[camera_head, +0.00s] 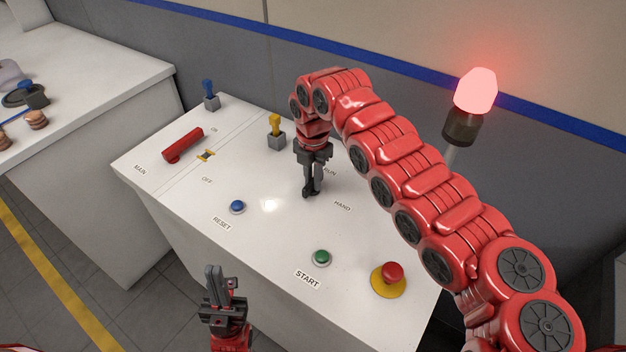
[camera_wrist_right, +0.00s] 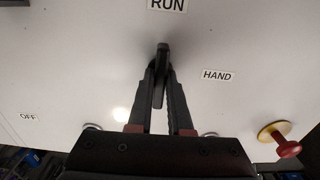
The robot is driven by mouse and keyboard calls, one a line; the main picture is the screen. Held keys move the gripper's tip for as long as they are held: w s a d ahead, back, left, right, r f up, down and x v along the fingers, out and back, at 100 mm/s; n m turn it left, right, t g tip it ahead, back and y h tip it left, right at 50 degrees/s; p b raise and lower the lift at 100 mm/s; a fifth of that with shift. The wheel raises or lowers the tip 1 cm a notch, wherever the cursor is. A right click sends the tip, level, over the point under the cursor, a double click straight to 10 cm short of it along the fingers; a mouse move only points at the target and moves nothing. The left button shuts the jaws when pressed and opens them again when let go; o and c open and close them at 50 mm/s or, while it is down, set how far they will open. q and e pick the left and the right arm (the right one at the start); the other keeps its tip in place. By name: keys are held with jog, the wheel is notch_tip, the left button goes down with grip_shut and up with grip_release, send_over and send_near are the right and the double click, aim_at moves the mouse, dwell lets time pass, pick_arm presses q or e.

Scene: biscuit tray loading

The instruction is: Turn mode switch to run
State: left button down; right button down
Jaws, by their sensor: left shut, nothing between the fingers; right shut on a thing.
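The mode switch is a black knob (camera_wrist_right: 161,72) on the white panel. In the right wrist view its long side runs nearly straight up the picture, with its far end towards the RUN label (camera_wrist_right: 167,4). The HAND label (camera_wrist_right: 217,75) is to its right. My right gripper (camera_head: 311,190) reaches down to the panel and is shut on the knob, which it mostly hides in the head view. The gripper's fingers (camera_wrist_right: 160,92) are on both sides of the knob. My left gripper (camera_head: 214,272) is shut and empty, in front of the panel's near edge.
The panel (camera_head: 285,225) also carries a red main lever (camera_head: 183,146), blue (camera_head: 209,88) and yellow (camera_head: 275,122) switches, a blue reset button (camera_head: 237,206), a green start button (camera_head: 321,257) and a red mushroom button (camera_head: 392,272). A red beacon (camera_head: 476,92) glows behind.

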jog(key=shift+w+r, duration=0.1)
jog(key=shift+r, duration=0.05)
jog(key=c, duration=0.8)
grip_release()
jog(key=shift+c, duration=0.2)
notch_tip(320, 180, up, 17)
jog(key=p, duration=0.5)
jog(key=shift+r, duration=0.15)
